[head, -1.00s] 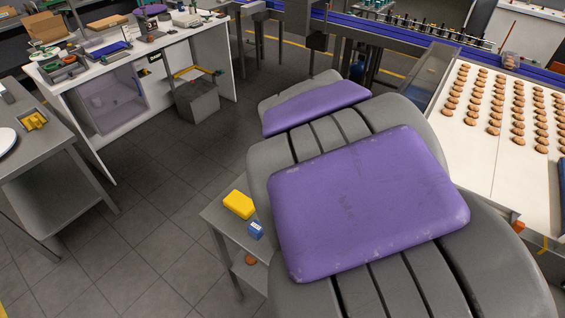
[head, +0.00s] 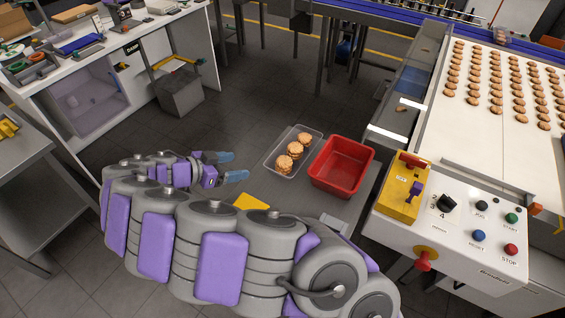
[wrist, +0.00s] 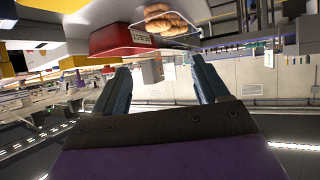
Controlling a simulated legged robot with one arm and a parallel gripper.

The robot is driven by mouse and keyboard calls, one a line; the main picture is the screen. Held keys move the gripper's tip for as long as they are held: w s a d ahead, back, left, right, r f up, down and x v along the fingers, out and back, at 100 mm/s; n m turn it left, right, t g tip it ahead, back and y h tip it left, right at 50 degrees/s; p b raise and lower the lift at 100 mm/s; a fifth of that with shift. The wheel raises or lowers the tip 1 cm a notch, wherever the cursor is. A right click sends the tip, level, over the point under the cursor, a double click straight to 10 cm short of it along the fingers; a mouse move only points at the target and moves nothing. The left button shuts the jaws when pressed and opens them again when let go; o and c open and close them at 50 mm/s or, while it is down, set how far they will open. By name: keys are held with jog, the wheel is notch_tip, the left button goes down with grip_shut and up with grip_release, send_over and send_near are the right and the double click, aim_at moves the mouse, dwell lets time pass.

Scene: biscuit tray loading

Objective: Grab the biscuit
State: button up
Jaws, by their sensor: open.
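Brown biscuits (head: 291,153) lie in a few small piles in a clear tray (head: 271,163) on a grey table. A single biscuit (head: 400,138) lies apart, on the metal ledge beside the conveyor. Many more biscuits (head: 491,89) stand in rows on the white belt. My gripper (head: 227,167) is open and empty, to the left of the clear tray and apart from it. In the wrist view, its two blue-grey fingers (wrist: 160,84) are spread, with the tray's biscuits (wrist: 164,20) beyond them in a tilted picture.
A red bin (head: 343,167) stands right of the clear tray. A yellow block (head: 252,201) lies on the table near my arm. A control panel (head: 452,222) with coloured buttons stands at the right. A white workbench (head: 137,35) is at the upper left, with open floor before it.

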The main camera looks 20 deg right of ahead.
jog(key=b, duration=0.2)
send_near(282, 161)
jog(key=shift+x, duration=1.25)
jog(key=shift+w+f, duration=0.3)
jog(key=shift+f, duration=0.05)
jog(key=x, duration=0.3)
jog(key=b+x, duration=0.1)
jog(key=x, duration=0.1)
jog(key=shift+s+d+r, duration=0.15)
jog(key=shift+d, duration=0.35)
jog(key=shift+a, duration=0.4)
jog(key=shift+c, duration=2.4)
jog(key=shift+d, duration=0.2)
